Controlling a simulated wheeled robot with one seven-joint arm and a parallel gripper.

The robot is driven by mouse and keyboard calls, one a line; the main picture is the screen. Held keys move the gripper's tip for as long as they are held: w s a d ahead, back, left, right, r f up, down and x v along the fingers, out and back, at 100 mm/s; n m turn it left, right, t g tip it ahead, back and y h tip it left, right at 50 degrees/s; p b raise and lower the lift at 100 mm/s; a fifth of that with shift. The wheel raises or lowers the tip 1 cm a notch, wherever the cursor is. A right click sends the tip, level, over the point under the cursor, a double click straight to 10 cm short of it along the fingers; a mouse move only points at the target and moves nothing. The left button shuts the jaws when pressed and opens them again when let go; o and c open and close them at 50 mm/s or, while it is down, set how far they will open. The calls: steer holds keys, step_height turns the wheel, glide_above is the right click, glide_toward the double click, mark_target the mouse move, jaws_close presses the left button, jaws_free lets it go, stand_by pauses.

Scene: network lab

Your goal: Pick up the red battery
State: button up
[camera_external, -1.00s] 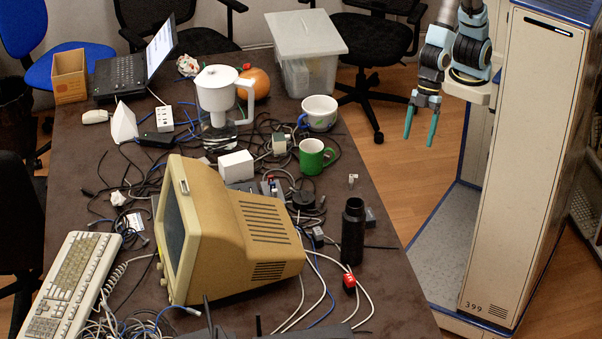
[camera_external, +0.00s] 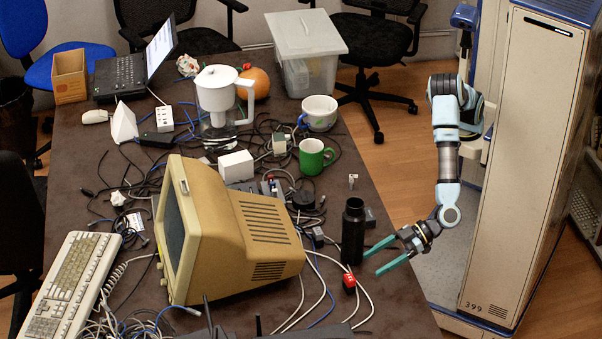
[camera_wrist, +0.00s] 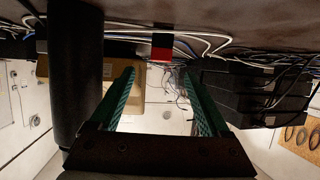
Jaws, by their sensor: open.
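The red battery (camera_external: 349,283) is a small red and black block near the right edge of the dark table, among white cables. In the wrist view the red battery (camera_wrist: 161,48) shows at the top centre, beyond and between my fingertips. My gripper (camera_external: 372,262) is open and empty, its green fingers pointing left toward the battery with a gap still between. In the wrist view my gripper (camera_wrist: 158,76) has its two fingers spread apart, with nothing held between them.
A tall black bottle (camera_external: 352,243) stands close beside my gripper; it fills the left of the wrist view (camera_wrist: 76,80). A beige monitor (camera_external: 222,235) stands left of the battery. Loose cables (camera_external: 300,318) run around it. A green mug (camera_external: 312,157) stands further back.

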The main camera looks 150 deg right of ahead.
mark_target(350, 277)
steer(key=x, duration=0.9)
steer(key=shift+w+p, duration=0.25)
steer(key=shift+p, duration=0.1)
jaws_close()
